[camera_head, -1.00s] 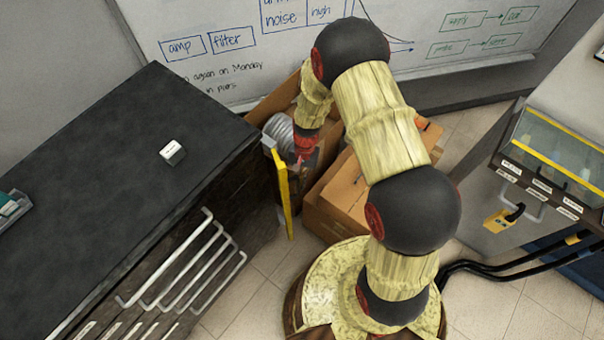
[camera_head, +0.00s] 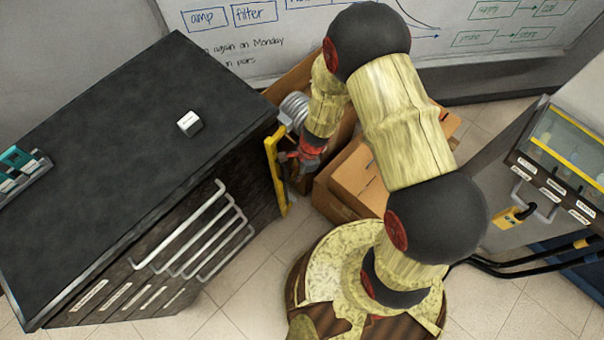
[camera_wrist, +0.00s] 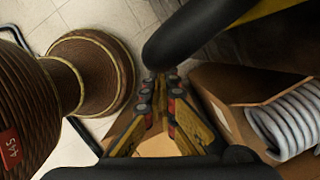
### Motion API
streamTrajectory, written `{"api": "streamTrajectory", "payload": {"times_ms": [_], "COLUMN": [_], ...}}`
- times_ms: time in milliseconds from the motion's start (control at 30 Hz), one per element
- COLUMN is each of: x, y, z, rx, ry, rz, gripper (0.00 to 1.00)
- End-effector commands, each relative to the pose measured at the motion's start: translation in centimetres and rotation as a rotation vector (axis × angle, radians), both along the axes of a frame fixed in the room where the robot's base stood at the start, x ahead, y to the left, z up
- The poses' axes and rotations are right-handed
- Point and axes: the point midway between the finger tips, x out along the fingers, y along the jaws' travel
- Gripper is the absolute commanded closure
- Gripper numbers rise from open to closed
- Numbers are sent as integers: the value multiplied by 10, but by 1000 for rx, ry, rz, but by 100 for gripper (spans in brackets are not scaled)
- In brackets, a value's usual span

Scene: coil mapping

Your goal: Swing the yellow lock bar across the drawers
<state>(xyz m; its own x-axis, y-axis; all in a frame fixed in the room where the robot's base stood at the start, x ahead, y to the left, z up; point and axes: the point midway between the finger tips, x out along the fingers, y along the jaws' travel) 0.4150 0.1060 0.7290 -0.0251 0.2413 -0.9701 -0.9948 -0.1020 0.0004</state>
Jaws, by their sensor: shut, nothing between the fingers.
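The yellow lock bar (camera_head: 275,172) stands upright at the right end of the dark drawer cabinet's (camera_head: 140,150) front. It is close to the front but does not cross the drawer handles (camera_head: 195,240). My gripper (camera_head: 290,157) is just right of the bar, around its upper half; whether they touch is hard to tell. In the wrist view my gripper's (camera_wrist: 160,82) fingertips are together and empty. A dark rounded bar with a yellow edge (camera_wrist: 275,9) passes close beyond them; it may be the lock bar.
A grey coiled hose (camera_head: 294,108) lies behind my gripper, and shows in the wrist view (camera_wrist: 292,122). Cardboard boxes (camera_head: 355,185) stand right of it. A white block (camera_head: 189,123) sits on the cabinet top. A cabinet with a yellow padlock (camera_head: 512,216) is at right. Floor before the drawers is clear.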

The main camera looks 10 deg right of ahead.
Motion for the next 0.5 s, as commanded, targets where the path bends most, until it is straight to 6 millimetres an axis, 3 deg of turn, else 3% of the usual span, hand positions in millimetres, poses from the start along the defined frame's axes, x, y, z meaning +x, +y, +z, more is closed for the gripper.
{"api": "streamTrajectory", "payload": {"times_ms": [500], "x": [0], "y": [14], "z": [0], "rx": [0], "ry": [0], "rz": [-19], "gripper": [100]}}
